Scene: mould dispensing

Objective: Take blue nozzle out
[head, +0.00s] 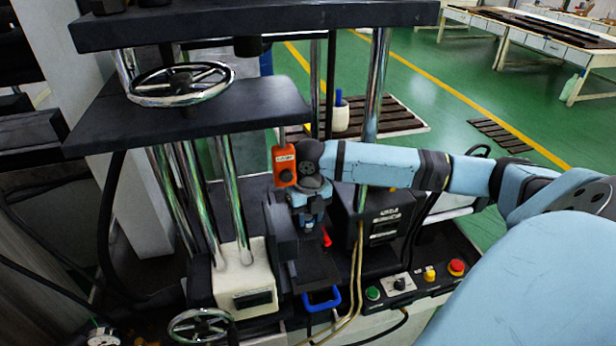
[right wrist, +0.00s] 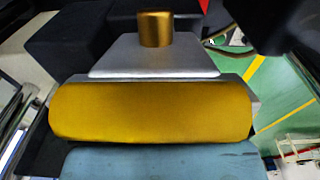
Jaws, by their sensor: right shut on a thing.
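My right gripper (head: 310,220) points down into the machine, below the orange box and left of the dark box. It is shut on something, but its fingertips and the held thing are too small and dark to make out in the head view. A small red part (head: 326,237) shows just beside it. In the right wrist view a wide gold rounded part (right wrist: 150,112), a silver tapered plate (right wrist: 155,56) and a brass cylinder (right wrist: 156,29) fill the middle, close to the camera. A worn blue surface (right wrist: 160,162) lies below. No blue nozzle can be clearly identified. My left gripper is out of view.
A blue loop handle (head: 322,300) is below the gripper. An orange box (head: 285,165) and a dark box (head: 384,220) stand close by. Chrome columns and a black plate with a handwheel (head: 182,83) stand left. Hoses (head: 357,270) run in front. Buttons (head: 456,267) are at the front right.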

